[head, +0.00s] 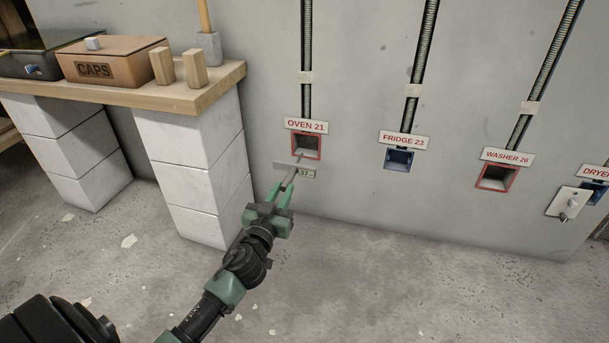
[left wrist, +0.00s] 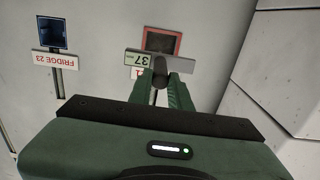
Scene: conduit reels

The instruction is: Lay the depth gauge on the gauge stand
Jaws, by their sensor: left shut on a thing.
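My left gripper (head: 284,190) is shut on the depth gauge (head: 289,177), a grey handle with a flat crossbar and a small "37" reading plate. The gauge is held at the red-rimmed OVEN 21 box (head: 306,146), its crossbar just below the opening. The left wrist view shows the gauge (left wrist: 188,65) between the fingers (left wrist: 161,87) in front of the box; whether its tip is inside I cannot tell. Two upright wooden blocks, apparently the gauge stand (head: 195,69), stand empty on the bench. My right gripper is not in view.
The wooden bench (head: 205,93) on pale block piers also holds a CAPS box (head: 110,62), a dark tray (head: 35,60) and a grey holder (head: 209,48) with a stick. FRIDGE 23 (head: 399,159) and WASHER 26 (head: 496,178) boxes are to the right. The floor ahead is mostly clear.

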